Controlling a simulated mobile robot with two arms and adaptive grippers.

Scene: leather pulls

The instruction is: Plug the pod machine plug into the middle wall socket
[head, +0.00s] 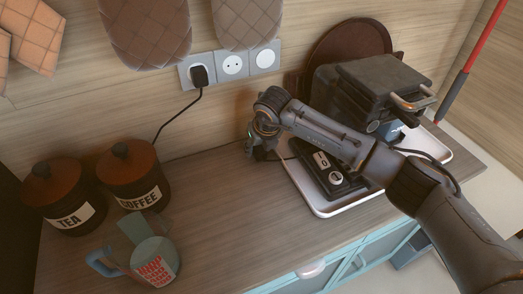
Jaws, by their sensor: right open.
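A white triple wall socket (183,75) is on the back wall. Its middle socket (232,65) is empty. A black plug (199,76) sits in the left socket, and its cable runs down behind the coffee canister. A dark boxy machine with a metal handle, apparently the pod machine (375,82), stands at the right. I cannot make out a loose plug; the area around my right gripper is partly hidden by the gripper itself. My right gripper (262,152) is open, pointing down over the counter near the wall, below and right of the sockets. My left gripper is not in view.
A white tray (325,209) holds a black panel (338,184) beneath my right arm. Quilted mitts (147,35) hang above the sockets. The middle counter (225,200) is clear.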

